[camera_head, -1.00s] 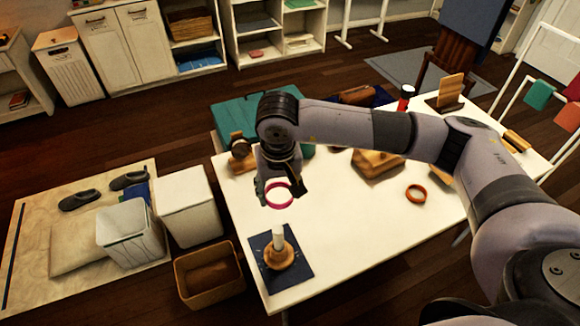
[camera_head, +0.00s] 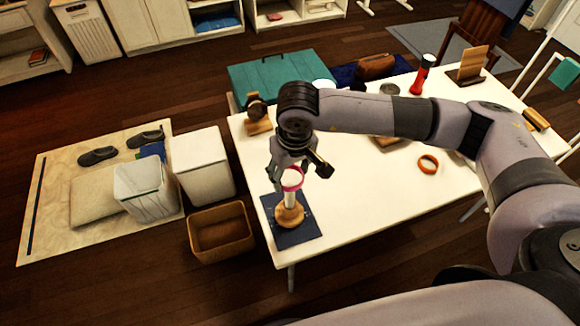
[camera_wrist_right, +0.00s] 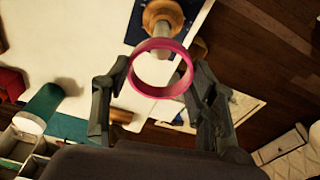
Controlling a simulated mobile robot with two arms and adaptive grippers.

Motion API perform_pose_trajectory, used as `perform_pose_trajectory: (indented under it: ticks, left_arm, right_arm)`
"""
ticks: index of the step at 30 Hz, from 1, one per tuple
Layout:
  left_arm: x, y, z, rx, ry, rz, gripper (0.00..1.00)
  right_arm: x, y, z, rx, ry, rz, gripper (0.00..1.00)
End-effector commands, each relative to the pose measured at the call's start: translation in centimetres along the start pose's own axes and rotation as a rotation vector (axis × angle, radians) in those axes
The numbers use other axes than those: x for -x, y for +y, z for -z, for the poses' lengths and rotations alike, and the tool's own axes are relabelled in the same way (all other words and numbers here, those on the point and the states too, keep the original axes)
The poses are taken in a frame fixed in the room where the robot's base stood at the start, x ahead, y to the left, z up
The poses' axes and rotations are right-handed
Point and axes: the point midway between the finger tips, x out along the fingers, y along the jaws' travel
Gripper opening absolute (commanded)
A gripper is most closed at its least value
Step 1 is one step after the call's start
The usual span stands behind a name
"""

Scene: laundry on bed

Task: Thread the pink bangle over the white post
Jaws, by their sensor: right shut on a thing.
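The pink bangle (camera_head: 292,179) is held in my right gripper (camera_head: 298,174), and in the right wrist view the bangle (camera_wrist_right: 134,75) sits between the two fingers (camera_wrist_right: 160,72). The white post (camera_head: 291,199) stands upright on a round wooden base (camera_head: 289,215) on a dark blue mat (camera_head: 309,232). In the head view the bangle overlaps the top of the post. I cannot tell whether it is around the tip or just above it. In the right wrist view the wooden base (camera_wrist_right: 163,14) shows beyond the bangle. My left gripper is out of view.
The white table (camera_head: 350,205) is clear right of the mat. An orange ring (camera_head: 428,164) lies farther right, and a wooden stand (camera_head: 257,118) is at the back left. A white bin (camera_head: 203,165) and a tan box (camera_head: 220,232) stand on the floor left of the table.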

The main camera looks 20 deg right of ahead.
Motion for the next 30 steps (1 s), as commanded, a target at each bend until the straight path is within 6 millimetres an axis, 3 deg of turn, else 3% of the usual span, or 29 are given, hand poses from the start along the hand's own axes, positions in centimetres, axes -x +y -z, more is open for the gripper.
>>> perform_pose_trajectory:
  ticks: [8, 18, 30]
  left_arm:
    - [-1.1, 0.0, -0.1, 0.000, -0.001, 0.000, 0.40]
    - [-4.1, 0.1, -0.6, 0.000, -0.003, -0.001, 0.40]
    - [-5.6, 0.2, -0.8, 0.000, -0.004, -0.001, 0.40]
  right_arm:
    - [-2.4, 0.0, -0.3, 0.000, -0.001, 0.000, 0.34]
    - [-4.7, 0.0, -0.5, -0.001, 0.002, 0.000, 0.34]
    - [-5.8, 0.0, -0.7, -0.001, 0.001, 0.000, 0.34]
